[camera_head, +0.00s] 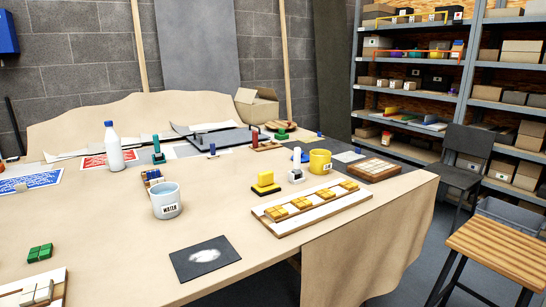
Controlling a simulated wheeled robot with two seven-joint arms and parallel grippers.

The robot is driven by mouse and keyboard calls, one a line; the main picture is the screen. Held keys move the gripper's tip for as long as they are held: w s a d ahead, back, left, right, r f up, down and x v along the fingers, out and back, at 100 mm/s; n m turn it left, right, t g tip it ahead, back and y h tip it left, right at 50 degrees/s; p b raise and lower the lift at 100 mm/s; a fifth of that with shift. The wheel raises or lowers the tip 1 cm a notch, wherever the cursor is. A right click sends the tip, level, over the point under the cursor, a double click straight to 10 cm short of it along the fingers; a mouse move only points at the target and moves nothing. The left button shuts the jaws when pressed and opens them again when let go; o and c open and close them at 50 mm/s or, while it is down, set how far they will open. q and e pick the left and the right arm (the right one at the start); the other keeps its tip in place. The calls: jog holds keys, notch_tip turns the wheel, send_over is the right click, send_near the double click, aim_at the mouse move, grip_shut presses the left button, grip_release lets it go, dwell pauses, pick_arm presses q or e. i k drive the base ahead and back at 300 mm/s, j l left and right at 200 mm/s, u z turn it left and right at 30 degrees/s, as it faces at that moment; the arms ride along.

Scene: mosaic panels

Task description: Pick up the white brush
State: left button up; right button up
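A small upright white item (296,162), which looks like the white brush, stands on the table (330,225) right of centre. It sits on a pale base with a dark mark, just left of the yellow mug (320,161). It is too small for me to make out bristles. A yellow block on a dark base (265,184) stands to its left and nearer. Neither of my grippers is in view.
A water cup (166,201), a white bottle (114,147) and a green upright tool (158,150) stand to the left. A long tray (291,224) with yellow tiles lies in front. A dark card (205,258) lies nearer. A stool (502,247) stands right.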

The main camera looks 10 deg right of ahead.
aim_at(297, 172)
jog(key=i+l+u, duration=0.25)
jog(key=l, duration=0.2)
jog(key=i+l+u, duration=0.25)
jog(key=l, duration=0.15)
jog(key=l+u, duration=0.25)
jog(key=l, duration=0.25)
jog(key=i+l+u, duration=0.1)
jog(key=l+u, duration=0.15)
jog(key=l, duration=0.25)
jog(key=l+u, duration=0.3)
jog(key=l, duration=0.2)
